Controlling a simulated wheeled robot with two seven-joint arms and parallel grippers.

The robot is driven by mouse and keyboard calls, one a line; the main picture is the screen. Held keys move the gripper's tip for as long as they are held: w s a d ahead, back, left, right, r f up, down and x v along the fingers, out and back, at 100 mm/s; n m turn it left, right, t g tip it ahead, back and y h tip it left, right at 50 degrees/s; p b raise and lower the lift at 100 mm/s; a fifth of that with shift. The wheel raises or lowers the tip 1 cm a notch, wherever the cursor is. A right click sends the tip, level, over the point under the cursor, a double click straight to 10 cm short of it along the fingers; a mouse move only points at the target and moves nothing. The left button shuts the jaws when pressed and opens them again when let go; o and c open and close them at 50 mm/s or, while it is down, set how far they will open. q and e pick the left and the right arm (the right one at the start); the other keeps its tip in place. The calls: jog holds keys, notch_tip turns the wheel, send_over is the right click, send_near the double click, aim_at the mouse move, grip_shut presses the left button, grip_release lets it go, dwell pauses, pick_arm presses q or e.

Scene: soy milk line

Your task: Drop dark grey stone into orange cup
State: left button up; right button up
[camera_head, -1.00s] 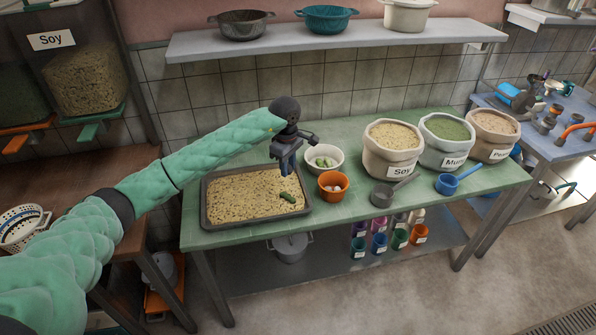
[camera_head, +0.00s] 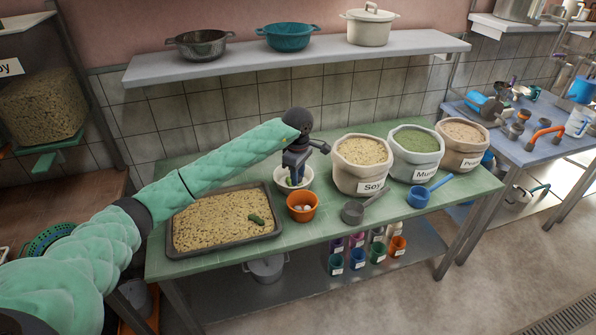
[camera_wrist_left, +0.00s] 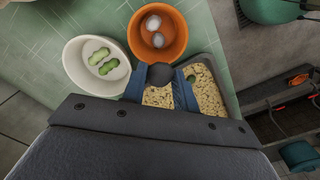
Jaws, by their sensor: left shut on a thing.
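My left gripper (camera_head: 293,180) is shut on a dark grey stone (camera_wrist_left: 160,75), which shows between the fingertips in the left wrist view. In the head view the gripper is in front of the white bowl (camera_head: 308,179), partly hiding it, and I cannot make out the stone there. The orange cup (camera_head: 301,213) stands on the green table just in front of the bowl. In the wrist view the orange cup (camera_wrist_left: 177,46) holds two light grey stones and lies just beyond the held stone. My right gripper is not in view.
The white bowl holds green pieces (camera_wrist_left: 103,56). A grey tray (camera_head: 222,248) of soy beans, with a green piece (camera_head: 256,219) on top, lies left of the cup. A grey scoop (camera_head: 353,212) and labelled sacks (camera_head: 361,180) stand to the right.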

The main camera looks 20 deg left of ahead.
pick_arm(q)
jog(key=shift+f, duration=2)
jog(key=shift+a, duration=0.1)
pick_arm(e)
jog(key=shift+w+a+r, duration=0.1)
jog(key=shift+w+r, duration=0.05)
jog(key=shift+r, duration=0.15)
pick_arm(q)
jog(key=o, duration=1)
jog(key=shift+o, duration=0.2)
